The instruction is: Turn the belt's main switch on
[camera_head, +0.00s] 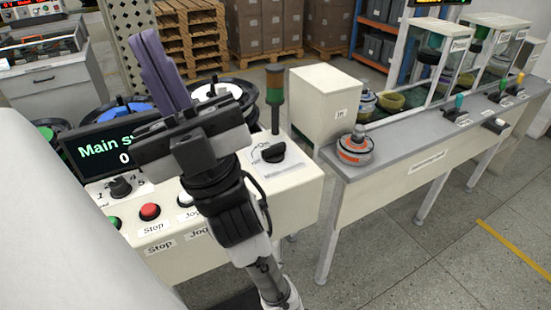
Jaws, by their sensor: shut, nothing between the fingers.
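The black rotary switch (268,153) sits on a white label plate on the right part of the cream control panel (293,193). The plate shows "On" lettering; the rest is too small to read. The display (97,147) at the panel's left shows "Main s..." and a 0, partly hidden by my arm. My gripper (150,45) has purple fingers pressed together, empty, pointing up and away. It is in the air to the upper left of the switch, apart from it. My wrist covers the middle of the panel.
A second black knob (121,187) with numbers, a red Stop button (149,211) and a partly hidden Jog button (185,199) are on the panel. A signal tower (275,95) stands behind it. The belt line (420,150), carrying an orange-and-grey part (355,147), is to the right.

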